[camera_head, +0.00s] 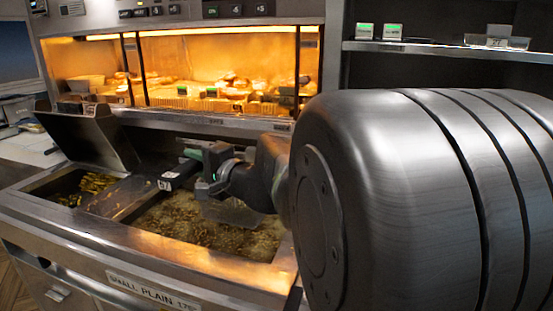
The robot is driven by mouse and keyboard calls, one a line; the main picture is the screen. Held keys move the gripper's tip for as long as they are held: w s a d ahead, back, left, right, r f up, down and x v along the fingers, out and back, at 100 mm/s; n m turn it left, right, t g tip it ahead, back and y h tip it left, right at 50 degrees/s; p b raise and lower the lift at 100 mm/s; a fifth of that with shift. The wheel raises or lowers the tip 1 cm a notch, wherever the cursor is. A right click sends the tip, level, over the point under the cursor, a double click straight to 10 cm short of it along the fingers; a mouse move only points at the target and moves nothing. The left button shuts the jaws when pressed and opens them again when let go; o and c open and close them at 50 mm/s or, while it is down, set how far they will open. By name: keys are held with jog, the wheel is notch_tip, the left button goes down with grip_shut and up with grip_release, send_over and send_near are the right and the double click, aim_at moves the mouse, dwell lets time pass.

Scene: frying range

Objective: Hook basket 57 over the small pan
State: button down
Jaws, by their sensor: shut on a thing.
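My gripper (207,182) is shut on the handle of a basket, above the oil of the fryer. A white tag (167,184) that seems to read 57 sits just left of the jaws. Basket 57 itself is hard to make out; a dark mesh-like piece (232,213) hangs below my gripper, close to the oil. The small pan (190,240) is full of bubbling brownish oil and has a front label (150,293) reading "SMALL PLAIN 175". I cannot tell whether the basket touches its rim. My large arm link hides the right side.
A second bay (68,193) with yellowish bits lies left, with a raised dark lid (88,138) behind it. A sloping metal piece (120,197) lies between the bays. A lit food display (215,75) stands behind. A shelf (425,48) is at upper right.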

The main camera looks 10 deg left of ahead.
jog(key=w+f+p, duration=0.1)
jog(key=w+f, duration=0.1)
jog(key=w, duration=0.8)
jog(key=shift+w+d, duration=0.25)
jog(key=shift+d, duration=0.2)
jog(key=shift+f+b, duration=0.65)
jog(key=shift+b, duration=0.15)
dwell(0.7)
jog(key=c, duration=1.2)
grip_release()
jog(key=shift+o, duration=0.2)
jog(key=shift+f, duration=0.1)
jog(key=shift+s+d, duration=0.1)
jog(key=b+v, duration=0.2)
jog(key=v, duration=1.1)
jog(key=shift+d+b, duration=0.25)
jog(key=shift+b, duration=0.05)
jog(key=shift+s, duration=0.1)
